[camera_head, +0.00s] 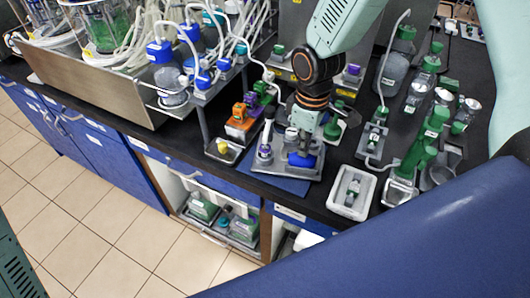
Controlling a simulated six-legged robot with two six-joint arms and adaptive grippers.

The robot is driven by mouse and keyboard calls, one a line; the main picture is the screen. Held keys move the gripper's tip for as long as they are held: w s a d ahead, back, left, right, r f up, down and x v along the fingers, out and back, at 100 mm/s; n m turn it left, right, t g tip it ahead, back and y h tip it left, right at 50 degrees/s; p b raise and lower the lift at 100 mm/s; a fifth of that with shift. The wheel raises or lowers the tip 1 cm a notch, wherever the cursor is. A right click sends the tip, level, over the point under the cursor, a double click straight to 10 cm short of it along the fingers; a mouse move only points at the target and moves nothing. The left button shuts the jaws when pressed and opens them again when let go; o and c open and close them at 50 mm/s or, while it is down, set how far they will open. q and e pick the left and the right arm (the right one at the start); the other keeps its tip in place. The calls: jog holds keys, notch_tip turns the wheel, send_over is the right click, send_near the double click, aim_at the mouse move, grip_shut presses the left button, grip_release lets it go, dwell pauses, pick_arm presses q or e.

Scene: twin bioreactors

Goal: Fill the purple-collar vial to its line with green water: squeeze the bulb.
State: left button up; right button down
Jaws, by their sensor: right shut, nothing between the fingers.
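My right gripper (302,143) comes down from the top of the view, its fingers shut with nothing between them. Its tips are right above a blue bulb (303,161) on a small grey stand; I cannot tell whether they touch it. Left of it on the same stand is a small clear vial (264,152) with what looks like a purple collar. My left gripper is not in view.
The stand sits on a blue mat (290,184) at the black bench's front edge. A white tray (352,192) is at right, and an orange, green and purple rack (243,121) at left. Bioreactors with tubes (107,27) fill the upper left. Green-capped bottles crowd the right.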

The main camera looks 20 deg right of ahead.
jog(key=shift+f, duration=0.4)
jog(key=shift+f+b, duration=0.3)
jog(key=shift+f, duration=0.35)
jog(key=shift+r, duration=0.15)
jog(key=shift+r+p, duration=1.55)
jog(key=shift+p, duration=0.45)
jog(key=shift+f, duration=0.15)
